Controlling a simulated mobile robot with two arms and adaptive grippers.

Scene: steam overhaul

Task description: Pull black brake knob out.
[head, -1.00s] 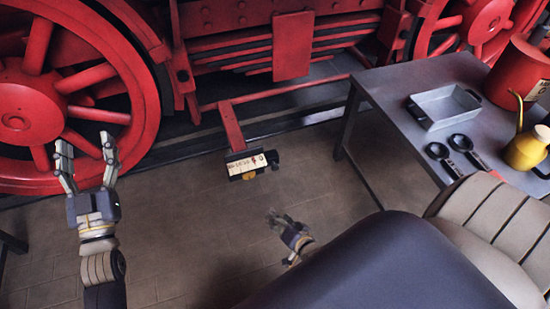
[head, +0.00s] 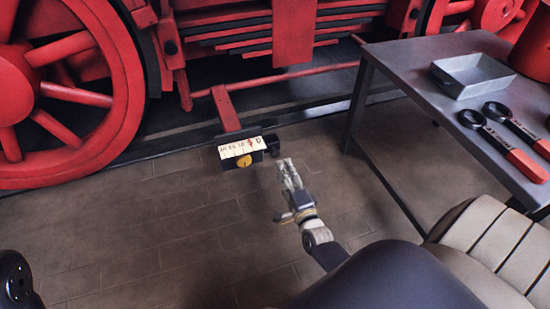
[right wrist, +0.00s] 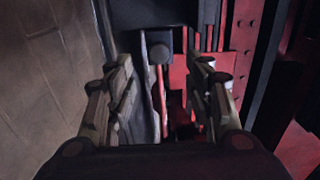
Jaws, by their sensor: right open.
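The black brake knob (head: 271,145) sticks out at the right end of a small box with a white scale plate (head: 241,147) and a yellow round part on its front. The box hangs below the red locomotive frame. My right gripper (head: 287,167) is open and empty, just to the right of and slightly below the knob in the head view, apparently apart from it. In the right wrist view a dark rounded block (right wrist: 160,52), which looks like the knob, shows ahead between my open right fingers (right wrist: 160,85). My left gripper is out of view.
A red bracket (head: 226,108) leads down to the box. A large red wheel (head: 70,95) stands at the left. A grey table (head: 420,75) with a metal tray (head: 472,66) and spanners (head: 510,125) is at the right. The floor around the box is clear.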

